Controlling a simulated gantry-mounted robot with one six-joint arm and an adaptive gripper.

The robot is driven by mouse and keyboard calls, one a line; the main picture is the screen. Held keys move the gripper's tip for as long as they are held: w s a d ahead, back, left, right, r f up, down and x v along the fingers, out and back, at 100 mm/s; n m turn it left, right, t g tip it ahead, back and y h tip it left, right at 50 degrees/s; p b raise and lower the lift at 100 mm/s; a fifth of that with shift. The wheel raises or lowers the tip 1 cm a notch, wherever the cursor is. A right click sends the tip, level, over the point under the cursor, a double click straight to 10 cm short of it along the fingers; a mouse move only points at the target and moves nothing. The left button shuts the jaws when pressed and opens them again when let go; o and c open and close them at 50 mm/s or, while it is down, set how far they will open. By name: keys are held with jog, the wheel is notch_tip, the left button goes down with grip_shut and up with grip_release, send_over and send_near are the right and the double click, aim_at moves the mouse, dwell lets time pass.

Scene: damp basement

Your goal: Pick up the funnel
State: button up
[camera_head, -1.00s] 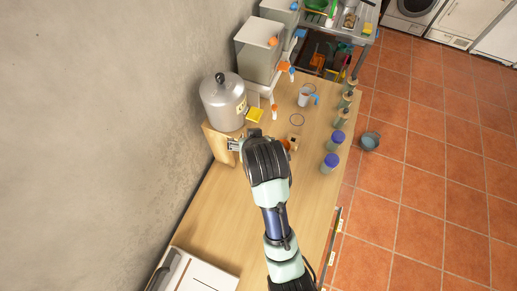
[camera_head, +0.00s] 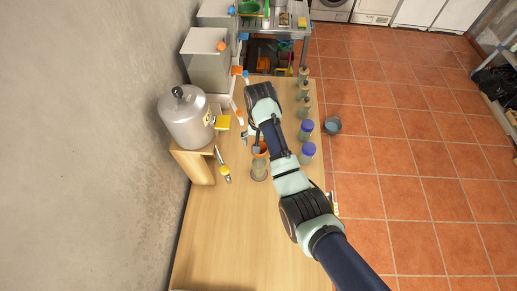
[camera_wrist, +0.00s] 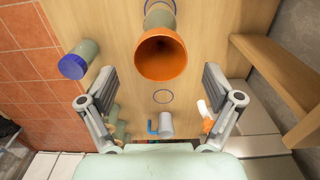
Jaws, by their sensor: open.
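The orange funnel (camera_wrist: 160,54) faces the wrist camera with its wide mouth and sits at the top of a grey-green jar (camera_wrist: 160,17). In the head view the funnel (camera_head: 262,149) is partly hidden by my gripper, and the jar (camera_head: 259,170) stands on the wooden counter. My gripper (camera_wrist: 160,74) is open and empty, with one finger on each side of the funnel in the wrist view and both apart from it. In the head view my gripper (camera_head: 252,139) is over the counter, close to the funnel.
A large grey metal vessel (camera_head: 187,120) stands on a wooden shelf at the left wall. A blue-handled cup (camera_wrist: 165,125) is on the counter, near my gripper. The near counter (camera_head: 230,240) is clear.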

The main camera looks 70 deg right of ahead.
notch_tip(320, 180, down, 4)
jog(key=shift+s+a+f, duration=0.1)
jog(key=shift+a+f, duration=0.05)
jog(key=c, duration=1.1)
